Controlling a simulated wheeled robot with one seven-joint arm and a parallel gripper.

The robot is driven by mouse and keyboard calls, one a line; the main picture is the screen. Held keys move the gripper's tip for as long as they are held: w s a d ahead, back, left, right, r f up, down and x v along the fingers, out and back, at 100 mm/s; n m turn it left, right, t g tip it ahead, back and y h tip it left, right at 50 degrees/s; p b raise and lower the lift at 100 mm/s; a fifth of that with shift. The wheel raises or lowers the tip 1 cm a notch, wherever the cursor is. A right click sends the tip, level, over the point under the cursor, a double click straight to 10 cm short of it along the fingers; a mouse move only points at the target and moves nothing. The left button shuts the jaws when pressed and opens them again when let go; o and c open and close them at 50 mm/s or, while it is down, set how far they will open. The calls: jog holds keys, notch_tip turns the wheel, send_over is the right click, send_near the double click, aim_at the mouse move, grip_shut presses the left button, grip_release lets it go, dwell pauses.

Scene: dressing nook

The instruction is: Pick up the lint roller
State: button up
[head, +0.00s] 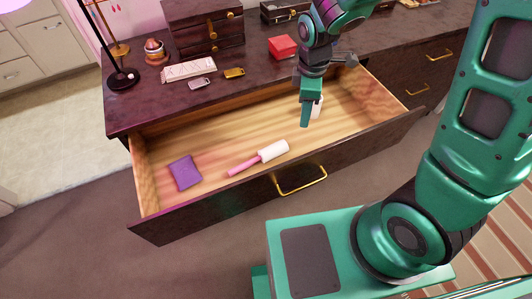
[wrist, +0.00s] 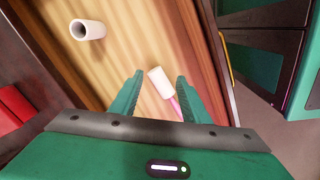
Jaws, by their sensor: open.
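The lint roller (head: 260,157) lies in the open wooden drawer (head: 212,132), with a white roll and a pink handle. In the wrist view the lint roller (wrist: 160,82) shows between and beyond the fingertips, its pink handle partly hidden by my gripper. My gripper (head: 306,115) is over the right part of the drawer, to the right of the lint roller and apart from it. In the wrist view my gripper (wrist: 160,78) is open, with nothing between its fingers.
A purple item (head: 185,173) lies at the drawer's left. A white hollow cylinder (wrist: 87,30) lies in the drawer; my gripper partly hides it in the head view. A red box (head: 283,47), dark chest (head: 205,28) and lamp base (head: 123,79) stand on the dresser top.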

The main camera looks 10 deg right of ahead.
jog(key=a+f+n, duration=0.7)
jog(key=a+f, duration=0.2)
jog(key=a, duration=0.4)
send_over(258, 157)
jog(key=f, duration=0.3)
jog(key=shift+s+d+f+n+y, duration=0.15)
jog(key=shift+d+f+n+y, duration=0.15)
jog(key=shift+f, duration=0.05)
jog(key=shift+a+f, duration=0.2)
jog(key=shift+f, duration=1.5)
jog(key=shift+a+f, duration=0.15)
jog(key=shift+f, duration=1.5)
grip_shut()
